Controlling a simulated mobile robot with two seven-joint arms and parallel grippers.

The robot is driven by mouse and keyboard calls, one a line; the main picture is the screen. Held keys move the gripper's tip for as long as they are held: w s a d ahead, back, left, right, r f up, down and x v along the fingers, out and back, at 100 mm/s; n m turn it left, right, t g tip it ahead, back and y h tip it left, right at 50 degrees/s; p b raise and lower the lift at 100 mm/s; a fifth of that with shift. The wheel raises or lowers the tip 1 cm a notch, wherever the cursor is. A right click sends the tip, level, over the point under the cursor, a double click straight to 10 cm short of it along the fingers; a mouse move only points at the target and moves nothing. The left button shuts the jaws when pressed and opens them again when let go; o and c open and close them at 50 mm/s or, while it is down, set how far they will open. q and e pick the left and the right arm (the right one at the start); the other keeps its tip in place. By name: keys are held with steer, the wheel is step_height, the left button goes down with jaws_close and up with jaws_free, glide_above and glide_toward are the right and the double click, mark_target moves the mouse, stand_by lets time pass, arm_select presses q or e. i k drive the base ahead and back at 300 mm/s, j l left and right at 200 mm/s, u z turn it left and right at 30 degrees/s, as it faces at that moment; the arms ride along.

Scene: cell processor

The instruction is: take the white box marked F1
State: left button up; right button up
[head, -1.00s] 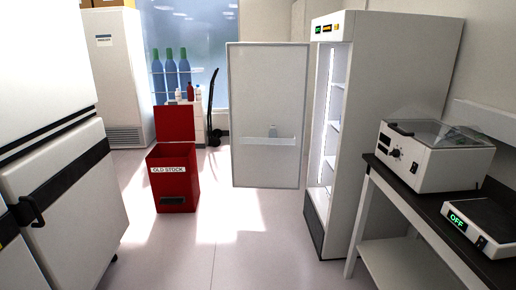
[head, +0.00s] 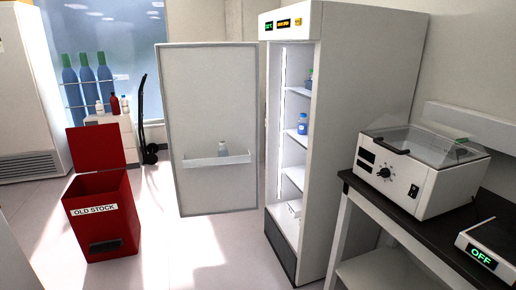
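An upright white fridge (head: 365,120) stands open right of centre, its door (head: 222,110) swung out to the left. A small white box-like item (head: 294,207) sits low inside it, partly cut off by the side wall. No F1 mark can be read on it or anywhere else. A blue-labelled bottle (head: 302,124) stands on a middle shelf, and another dark bottle (head: 309,78) shows partly on the shelf above. Neither of my grippers is in view.
A red bin (head: 104,215) labelled OLD STOCK stands open at left. A dark-topped bench (head: 430,235) at right holds a clear-lidded machine (head: 425,170) and a device reading OFF (head: 490,250). A hand truck (head: 148,125) stands behind the door. Floor between bin and fridge is clear.

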mark_target(295, 207)
steer(key=i+j+z, duration=0.45)
steer(key=j+z, duration=0.2)
steer(key=j, duration=0.15)
steer(key=i+j+z, duration=0.15)
steer(key=j, duration=0.2)
steer(key=j+z, duration=0.1)
steer(key=j, duration=0.2)
steer(key=i+j+z, duration=0.15)
steer(key=j, duration=0.2)
